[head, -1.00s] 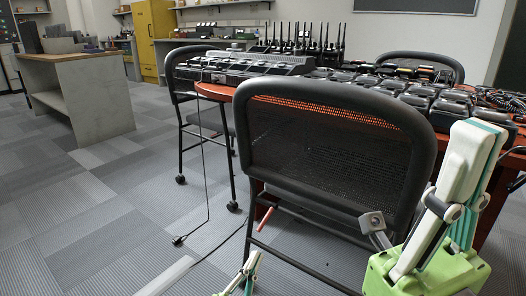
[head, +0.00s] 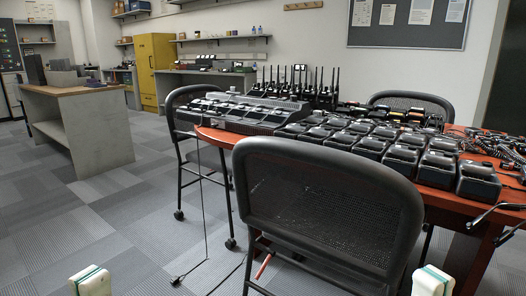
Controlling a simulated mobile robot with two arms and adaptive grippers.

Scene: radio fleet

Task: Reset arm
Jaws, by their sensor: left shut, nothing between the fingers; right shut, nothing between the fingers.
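My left gripper (head: 91,282) shows only as white fingertips with a green stripe at the bottom left of the head view. It is shut and empty, over the carpet. My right gripper (head: 432,281) shows in the same way at the bottom right. It is shut and empty, in front of the near chair's right side as seen in the picture. The rest of both grippers and both arms is below the picture edge.
A black mesh chair (head: 325,205) stands close in front, against a red table (head: 218,136) covered with black radios and chargers (head: 402,160). Two more chairs stand at the table. Cables (head: 205,235) hang to the floor. Carpet (head: 95,225) at left is clear.

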